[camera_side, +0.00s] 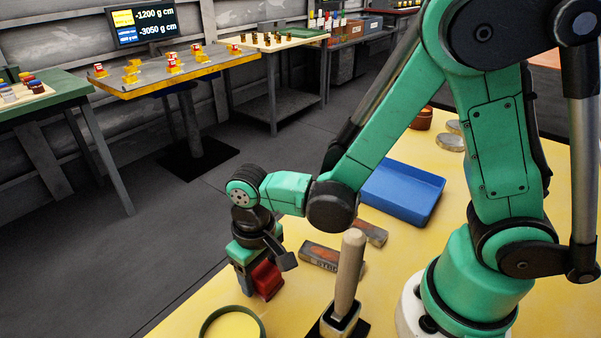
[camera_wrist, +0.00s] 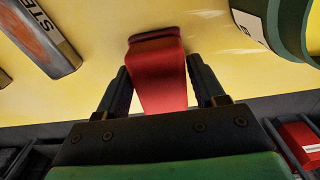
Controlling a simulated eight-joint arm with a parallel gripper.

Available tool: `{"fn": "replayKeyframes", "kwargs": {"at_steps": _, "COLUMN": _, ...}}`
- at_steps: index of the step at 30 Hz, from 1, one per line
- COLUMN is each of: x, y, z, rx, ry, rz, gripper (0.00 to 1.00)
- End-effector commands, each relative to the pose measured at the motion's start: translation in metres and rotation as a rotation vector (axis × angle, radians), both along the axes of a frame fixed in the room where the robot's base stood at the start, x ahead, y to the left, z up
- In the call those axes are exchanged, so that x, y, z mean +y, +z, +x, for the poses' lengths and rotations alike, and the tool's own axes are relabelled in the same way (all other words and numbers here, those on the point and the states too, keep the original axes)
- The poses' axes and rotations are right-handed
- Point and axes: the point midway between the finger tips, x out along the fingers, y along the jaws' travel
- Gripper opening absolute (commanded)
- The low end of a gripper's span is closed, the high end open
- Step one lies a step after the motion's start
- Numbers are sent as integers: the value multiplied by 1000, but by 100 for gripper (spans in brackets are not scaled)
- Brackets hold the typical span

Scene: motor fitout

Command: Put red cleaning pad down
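The red cleaning pad (camera_side: 266,279) is a red block with a dark edge, low over the yellow table near its front left edge. In the wrist view the pad (camera_wrist: 160,75) lies between the two dark fingers of my gripper (camera_wrist: 158,68). The fingertips appear to close on its sides, with thin gaps farther back. In the side view my gripper (camera_side: 250,270) points down and partly hides the pad. I cannot tell whether the pad's lower end touches the table.
A round green-rimmed dish (camera_side: 232,325) is close in front. A grey-and-orange labelled block (camera_side: 320,256) lies to the right, near a wooden-handled tool (camera_side: 348,275). A blue tray (camera_side: 403,193) sits farther back. The table (camera_side: 190,318) edge is close on the left.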

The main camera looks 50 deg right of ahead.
Motion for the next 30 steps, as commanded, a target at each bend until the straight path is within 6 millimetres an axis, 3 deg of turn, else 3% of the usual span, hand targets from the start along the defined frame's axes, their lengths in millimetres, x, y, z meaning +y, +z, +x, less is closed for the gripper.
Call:
{"fn": "replayKeyframes", "kwargs": {"at_steps": 1, "x": 0, "y": 0, "z": 0, "rx": 0, "ry": 0, "rz": 0, "gripper": 79}}
{"fn": "replayKeyframes", "kwargs": {"at_steps": 2, "x": 0, "y": 0, "z": 0, "rx": 0, "ry": 0, "rz": 0, "gripper": 88}}
{"fn": "replayKeyframes", "kwargs": {"at_steps": 16, "x": 0, "y": 9, "z": 0, "rx": 0, "ry": 0, "rz": 0, "gripper": 88}}
{"fn": "replayKeyframes", "kwargs": {"at_steps": 30, "x": 0, "y": 82, "z": 0, "rx": 0, "ry": 0, "rz": 0, "gripper": 88}}
